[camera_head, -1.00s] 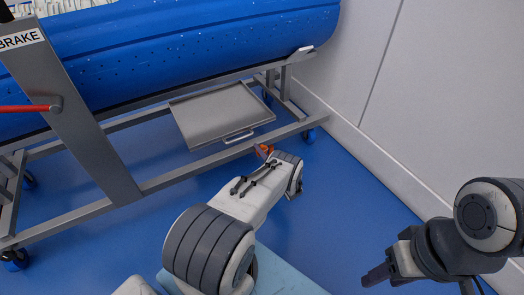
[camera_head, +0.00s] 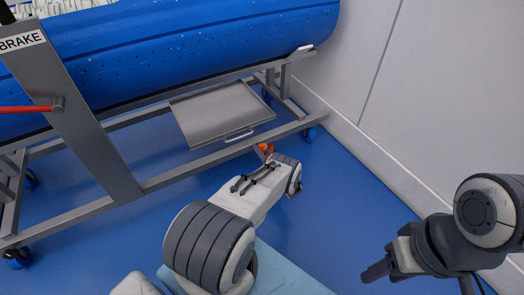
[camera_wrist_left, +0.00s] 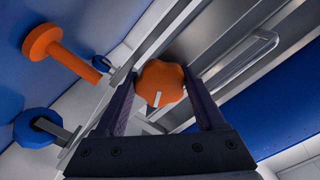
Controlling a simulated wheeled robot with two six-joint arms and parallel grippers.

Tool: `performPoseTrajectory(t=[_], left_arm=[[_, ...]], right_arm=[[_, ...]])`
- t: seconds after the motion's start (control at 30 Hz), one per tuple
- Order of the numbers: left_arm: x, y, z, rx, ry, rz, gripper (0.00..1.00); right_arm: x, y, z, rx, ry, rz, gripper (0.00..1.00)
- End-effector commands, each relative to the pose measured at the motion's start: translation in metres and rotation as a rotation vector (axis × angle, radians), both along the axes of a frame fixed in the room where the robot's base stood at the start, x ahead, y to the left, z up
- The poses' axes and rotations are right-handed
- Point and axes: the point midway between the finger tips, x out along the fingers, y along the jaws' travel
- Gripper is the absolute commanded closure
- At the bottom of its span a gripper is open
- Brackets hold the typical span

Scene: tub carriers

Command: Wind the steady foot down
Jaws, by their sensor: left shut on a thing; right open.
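An orange lobed knob (camera_wrist_left: 161,84) with a white mark on its face sits between the fingers of my left gripper (camera_wrist_left: 160,76), which is shut on it. In the left wrist view, an orange disc on a stem (camera_wrist_left: 41,39), seemingly the steady foot, stands to the left of the knob. In the head view, a small orange part (camera_head: 264,148) shows at the lower rail, just beyond my left wrist; the left fingers are hidden there. My right gripper (camera_head: 376,270) is open and empty at the lower right, over the floor, far from the frame.
The grey metal carrier frame (camera_head: 90,130) bears a blue tub (camera_head: 190,45). A grey tray (camera_head: 215,115) hangs under it. A lever with a red grip (camera_head: 25,109) sits by the BRAKE label. Blue castors (camera_head: 308,135) stand on the floor. A white wall (camera_head: 440,120) bounds the right.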

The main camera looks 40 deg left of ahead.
Motion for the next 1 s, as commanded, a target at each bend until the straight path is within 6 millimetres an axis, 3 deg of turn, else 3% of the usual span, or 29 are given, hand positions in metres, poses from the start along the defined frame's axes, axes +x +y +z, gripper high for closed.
performPoseTrajectory(t=[0.03,0.07,0.13,0.47,1.0], left_arm=[[0.001,-0.001,0.0,0.001,0.001,-0.003,0.84],[0.001,-0.001,0.0,0.001,0.001,-0.003,0.25],[0.001,-0.001,0.0,0.001,0.001,-0.003,0.0],[-0.001,-0.005,0.001,0.0,0.002,-0.002,0.0],[-0.035,-0.09,0.002,0.0,0.003,-0.006,0.0]], right_arm=[[0.0,0.0,0.0,0.0,0.0,0.0,0.51],[0.0,0.0,0.0,0.0,0.0,0.0,0.51],[0.0,0.0,0.0,0.0,0.0,0.0,0.51],[0.0,0.0,0.004,0.0,0.0,0.0,0.51],[0.0,0.0,0.041,0.0,0.0,0.0,0.51]])
